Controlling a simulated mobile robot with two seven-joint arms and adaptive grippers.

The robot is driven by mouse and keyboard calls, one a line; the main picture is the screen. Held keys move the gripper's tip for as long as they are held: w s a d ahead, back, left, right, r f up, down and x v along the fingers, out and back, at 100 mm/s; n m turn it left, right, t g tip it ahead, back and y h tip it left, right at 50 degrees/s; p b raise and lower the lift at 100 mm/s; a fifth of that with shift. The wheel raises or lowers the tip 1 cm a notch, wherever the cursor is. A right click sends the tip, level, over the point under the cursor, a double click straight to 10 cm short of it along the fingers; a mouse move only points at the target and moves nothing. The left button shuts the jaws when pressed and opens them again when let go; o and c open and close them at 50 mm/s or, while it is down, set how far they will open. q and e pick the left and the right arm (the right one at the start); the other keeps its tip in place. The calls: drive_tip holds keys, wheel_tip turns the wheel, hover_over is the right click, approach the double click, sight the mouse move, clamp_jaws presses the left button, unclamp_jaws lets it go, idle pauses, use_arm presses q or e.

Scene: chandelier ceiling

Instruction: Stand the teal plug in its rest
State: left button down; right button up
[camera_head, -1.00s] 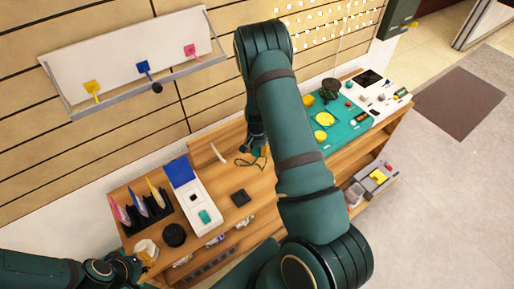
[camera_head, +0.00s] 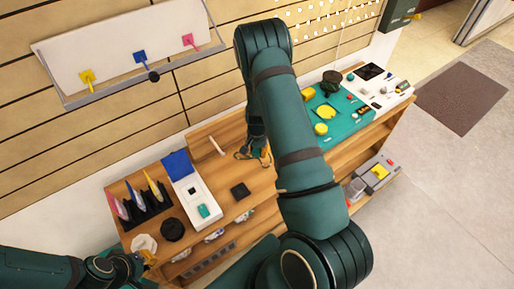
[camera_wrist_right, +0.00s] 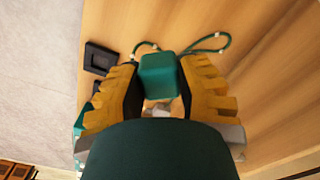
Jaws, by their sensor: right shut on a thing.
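The teal plug (camera_wrist_right: 160,76) is a rounded block between the yellow fingers of my right gripper (camera_wrist_right: 158,90), which is shut on it. A green cord (camera_wrist_right: 207,47) lies beyond it over the wood. In the head view my right gripper (camera_head: 259,154) is over the bench, largely hidden by its arm; the plug cannot be made out there. A dark square piece with a recess (camera_wrist_right: 100,58), possibly the rest, lies left of the plug in the wrist view, apart from it; a black square (camera_head: 240,190) also shows in the head view. My left gripper (camera_head: 148,257) is at the bench's left front; its fingers are unclear.
A white box with a blue lid (camera_head: 190,185), a dark rack with coloured pieces (camera_head: 146,203) and a round black object (camera_head: 172,229) stand on the left. A teal panel (camera_head: 345,123) is at the right. Bare wood (camera_head: 213,165) surrounds the black square.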

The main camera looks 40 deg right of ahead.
drive_tip(key=shift+s+a+f, duration=0.2)
drive_tip(key=shift+s+a, duration=0.55)
drive_tip(key=shift+s, duration=0.2)
drive_tip(key=shift+s+a+f, duration=0.2)
drive_tip(key=shift+s+a, duration=0.55)
drive_tip(key=shift+s, duration=0.2)
drive_tip(key=a, duration=0.9)
drive_tip(key=shift+r+p, duration=0.2)
drive_tip(key=shift+p, duration=0.2)
drive_tip(key=shift+f, duration=0.1)
drive_tip(key=shift+f+b, duration=2.55)
drive_tip(key=shift+f, duration=0.55)
drive_tip(key=shift+f+b, duration=0.15)
drive_tip(key=shift+b, duration=0.15)
